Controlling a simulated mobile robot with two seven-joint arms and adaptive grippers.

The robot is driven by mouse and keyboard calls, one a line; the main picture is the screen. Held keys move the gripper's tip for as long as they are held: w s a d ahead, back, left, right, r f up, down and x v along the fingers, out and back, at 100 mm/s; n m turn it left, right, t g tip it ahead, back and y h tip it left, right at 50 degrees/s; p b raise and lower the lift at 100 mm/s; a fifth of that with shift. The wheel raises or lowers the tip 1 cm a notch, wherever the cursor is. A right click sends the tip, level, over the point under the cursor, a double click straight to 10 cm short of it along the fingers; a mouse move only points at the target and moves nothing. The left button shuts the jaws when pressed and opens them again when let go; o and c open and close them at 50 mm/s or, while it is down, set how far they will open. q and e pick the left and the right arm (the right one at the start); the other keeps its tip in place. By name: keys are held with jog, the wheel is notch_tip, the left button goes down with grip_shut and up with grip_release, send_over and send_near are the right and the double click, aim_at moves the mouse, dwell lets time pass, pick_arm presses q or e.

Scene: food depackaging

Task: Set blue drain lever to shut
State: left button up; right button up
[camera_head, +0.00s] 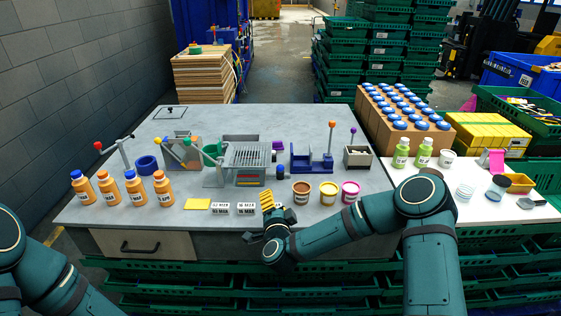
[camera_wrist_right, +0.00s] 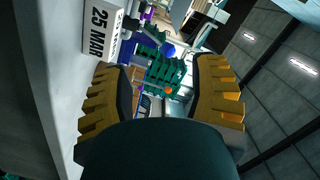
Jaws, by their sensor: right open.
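A blue knob (camera_head: 281,169) stands on the counter just right of the grated drain station (camera_head: 247,160), and looks like the blue lever's end. Whether its lever is open or shut is too small to tell. A blue ball (camera_wrist_right: 168,50) also shows in the right wrist view, beyond the fingers. My right gripper (camera_head: 267,200) is at the counter's front edge, in front of the station and apart from the knob. In the wrist view its yellow fingers (camera_wrist_right: 160,95) are spread with nothing between them. My left arm shows at the lower left; its gripper is out of view.
A date block (camera_head: 246,208) lies close left of my right gripper. Open tubs (camera_head: 302,193) stand to its right. Orange bottles (camera_head: 136,188) stand at left. A blue press (camera_head: 312,160) with an orange-knobbed lever stands right of the blue knob.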

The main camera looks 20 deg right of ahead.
aim_at(280, 170)
jog(key=shift+m+h, duration=0.8)
jog(key=x, duration=0.5)
jog(key=d+r+x, duration=0.1)
jog(key=x, duration=0.4)
jog(key=r+x, duration=0.1)
jog(key=x, duration=0.4)
jog(key=shift+s+d+r, duration=0.15)
jog(key=shift+d+r, duration=0.1)
jog(key=shift+d, duration=0.2)
jog(key=shift+c, duration=0.4)
grip_shut()
